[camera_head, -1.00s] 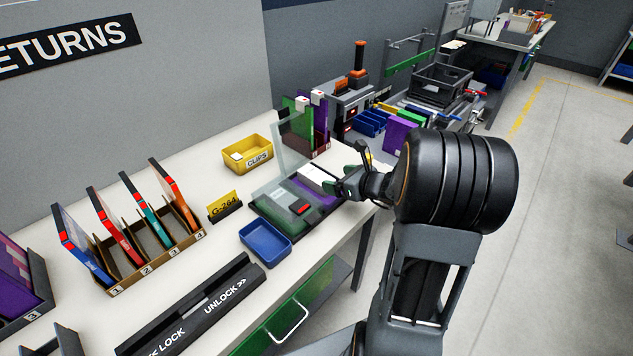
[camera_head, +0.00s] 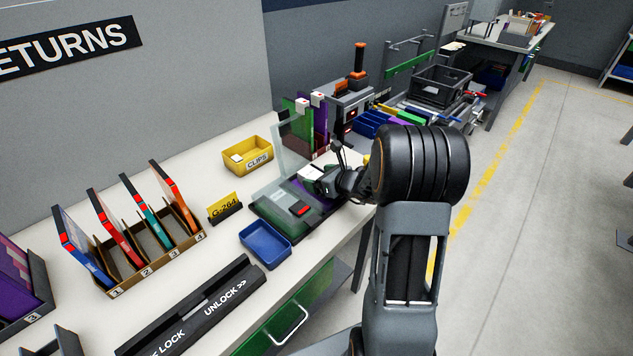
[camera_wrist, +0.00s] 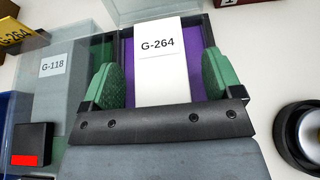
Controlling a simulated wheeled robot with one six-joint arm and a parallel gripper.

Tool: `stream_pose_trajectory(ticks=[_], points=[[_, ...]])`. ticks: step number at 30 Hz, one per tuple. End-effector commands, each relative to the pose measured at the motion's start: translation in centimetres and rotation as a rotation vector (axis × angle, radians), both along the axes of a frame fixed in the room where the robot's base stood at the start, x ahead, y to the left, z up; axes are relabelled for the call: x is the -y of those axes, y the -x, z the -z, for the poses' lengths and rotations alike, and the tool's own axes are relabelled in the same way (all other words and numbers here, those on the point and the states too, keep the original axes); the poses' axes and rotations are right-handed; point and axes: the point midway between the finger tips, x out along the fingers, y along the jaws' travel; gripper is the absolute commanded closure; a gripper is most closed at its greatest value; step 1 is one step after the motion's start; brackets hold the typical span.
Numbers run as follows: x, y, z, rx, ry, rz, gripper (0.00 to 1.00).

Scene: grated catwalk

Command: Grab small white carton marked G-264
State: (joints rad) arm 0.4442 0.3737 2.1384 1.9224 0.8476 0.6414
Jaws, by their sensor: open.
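The small white carton marked G-264 (camera_wrist: 161,60) lies in a purple-lined compartment of a dark case in the wrist view. My gripper (camera_wrist: 158,82) is open, with its green-padded fingers on either side of the carton's near part. Small gaps seem to show between the pads and the carton; I cannot tell whether either touches. In the head view my gripper (camera_head: 322,175) is over the right part of the case and hides most of the carton. A clear-covered compartment marked G-118 (camera_wrist: 52,80) is just left. The case's clear lid (camera_head: 290,145) stands raised.
A yellow G-264 sign (camera_head: 225,207), a blue tray (camera_head: 265,244) and a yellow CLIPS bin (camera_head: 247,155) stand near the case. A latch block with a red mark (camera_wrist: 29,146) is left of my gripper. A round dark object (camera_wrist: 300,137) is at right.

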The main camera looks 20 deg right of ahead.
Motion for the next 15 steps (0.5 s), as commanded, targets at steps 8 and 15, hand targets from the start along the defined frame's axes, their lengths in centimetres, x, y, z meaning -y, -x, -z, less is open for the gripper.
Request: stream_pose_trajectory(ticks=[8,15], points=[[0.00,0.03,-0.02,0.000,0.000,0.000,0.35],[0.02,0.04,-0.03,0.000,0.000,0.000,0.58]])
